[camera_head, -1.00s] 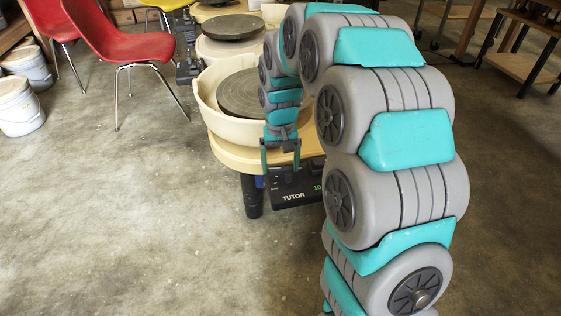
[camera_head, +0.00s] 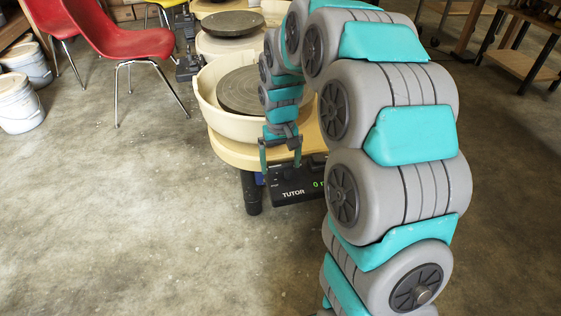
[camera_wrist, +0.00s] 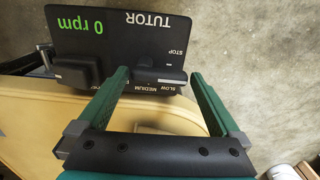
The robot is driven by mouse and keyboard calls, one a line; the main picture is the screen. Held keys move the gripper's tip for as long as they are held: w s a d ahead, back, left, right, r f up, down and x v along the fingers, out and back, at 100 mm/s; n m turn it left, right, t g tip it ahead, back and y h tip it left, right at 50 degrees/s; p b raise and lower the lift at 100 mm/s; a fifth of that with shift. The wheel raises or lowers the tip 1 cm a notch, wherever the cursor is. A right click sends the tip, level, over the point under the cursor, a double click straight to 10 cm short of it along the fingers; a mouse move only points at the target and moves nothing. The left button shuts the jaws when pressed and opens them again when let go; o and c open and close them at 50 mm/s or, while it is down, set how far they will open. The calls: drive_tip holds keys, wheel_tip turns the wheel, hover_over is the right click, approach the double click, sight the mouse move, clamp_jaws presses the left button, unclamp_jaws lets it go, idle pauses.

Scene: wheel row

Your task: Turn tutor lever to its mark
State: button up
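The dark TUTOR control box (camera_wrist: 105,45) shows upside down at the top of the wrist view, with a green "0 rpm" readout. It also shows in the head view (camera_head: 290,195) below the tabletop. A dark lever (camera_wrist: 158,76) sits on the box beside the words STOP, SLOW and MEDIUM. My gripper (camera_wrist: 158,80) is open, with one green finger at each end of the lever; I cannot tell whether either finger touches it. In the head view my gripper (camera_head: 280,153) hangs in front of the wheel's table edge. Part of the scale is hidden.
The pottery wheel's grey disc (camera_head: 250,90) sits in a cream basin (camera_head: 212,105) behind my gripper. More wheels stand behind it. A red chair (camera_head: 115,35) and white buckets (camera_head: 18,105) are at left. The concrete floor at front left is clear.

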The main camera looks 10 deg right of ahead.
sight(280, 165)
wheel_tip(280, 165, up, 8)
drive_tip(key=shift+f, duration=0.1)
idle(0.5)
